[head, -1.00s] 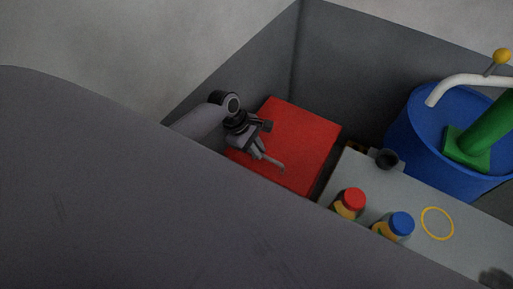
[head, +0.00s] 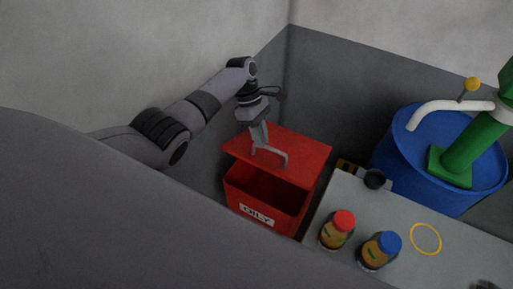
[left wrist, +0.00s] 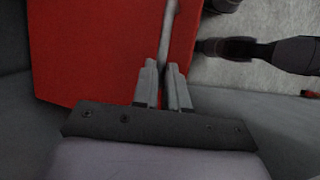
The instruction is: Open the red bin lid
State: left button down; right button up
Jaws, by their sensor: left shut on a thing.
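The red bin (head: 262,192) stands in the corner with a label reading "OILY" on its front. Its red lid (head: 300,158) is raised at the front, and the dark inside of the bin shows below it. A grey bar handle (head: 272,152) is at the lid's front edge. My left gripper (head: 256,146) is shut on the handle. In the left wrist view the fingers (left wrist: 163,88) pinch the grey handle bar (left wrist: 168,35) beside the red lid (left wrist: 100,50). My right gripper is not in view.
A grey bench (head: 400,215) to the right of the bin holds a red-capped bottle (head: 337,230), a blue-capped bottle (head: 380,250) and a yellow ring (head: 426,239). A blue drum (head: 410,165) with a green pump (head: 475,140) stands behind it. Grey walls close in the back and left.

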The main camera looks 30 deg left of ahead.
pick_arm(q)
jog(key=shift+w+d+r+b, duration=0.15)
jog(key=shift+w+r+b, duration=0.9)
jog(key=shift+w+r, duration=0.65)
jog(key=c, duration=1.2)
grip_release()
jog(key=shift+w+f, duration=0.1)
jog(key=shift+f, duration=0.05)
jog(key=shift+o, duration=0.2)
jog(key=v, duration=0.7)
